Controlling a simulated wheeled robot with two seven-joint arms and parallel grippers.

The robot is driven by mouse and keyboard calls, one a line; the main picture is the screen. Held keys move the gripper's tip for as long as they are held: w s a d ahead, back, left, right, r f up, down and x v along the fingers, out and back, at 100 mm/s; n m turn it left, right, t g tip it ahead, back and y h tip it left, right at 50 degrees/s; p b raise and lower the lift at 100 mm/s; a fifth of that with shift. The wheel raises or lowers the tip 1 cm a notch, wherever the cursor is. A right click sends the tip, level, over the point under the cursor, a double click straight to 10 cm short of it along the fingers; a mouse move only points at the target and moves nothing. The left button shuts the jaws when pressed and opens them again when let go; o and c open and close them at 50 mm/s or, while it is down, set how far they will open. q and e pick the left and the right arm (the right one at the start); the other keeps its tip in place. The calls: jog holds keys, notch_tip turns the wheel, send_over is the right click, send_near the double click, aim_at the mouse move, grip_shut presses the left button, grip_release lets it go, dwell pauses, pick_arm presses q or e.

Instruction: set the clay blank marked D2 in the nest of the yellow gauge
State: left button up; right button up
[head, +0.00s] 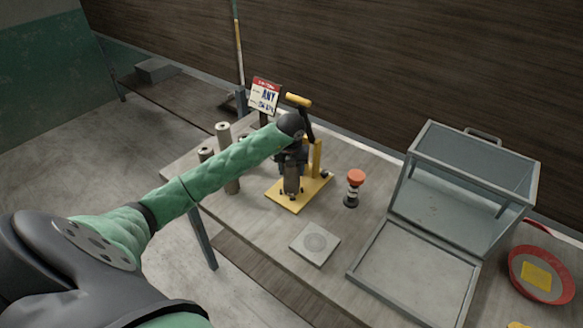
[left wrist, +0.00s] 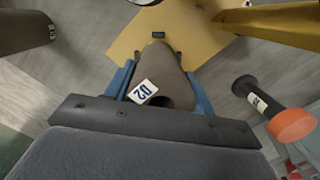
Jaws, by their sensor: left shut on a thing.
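In the head view the blank (head: 291,182) hangs upright over the base of the yellow gauge (head: 312,187). The gauge also shows beyond the blank in the left wrist view (left wrist: 190,22). The nest is hidden, and I cannot tell whether the blank touches the base. My right gripper is not in view.
Several other clay cylinders (head: 223,133) stand left of the gauge. A red-topped black post (head: 355,187) stands to its right, and a square plate (head: 315,243) lies in front. A clear-lidded case (head: 420,262) and red dish (head: 541,274) are further right. A sign (head: 264,95) stands behind.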

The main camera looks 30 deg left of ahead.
pick_arm(q)
jog(key=shift+f, duration=0.35)
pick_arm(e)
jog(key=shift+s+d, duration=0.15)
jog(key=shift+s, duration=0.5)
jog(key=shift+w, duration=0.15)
pick_arm(q)
jog(key=o, duration=1.5)
jog(key=shift+f, duration=0.1)
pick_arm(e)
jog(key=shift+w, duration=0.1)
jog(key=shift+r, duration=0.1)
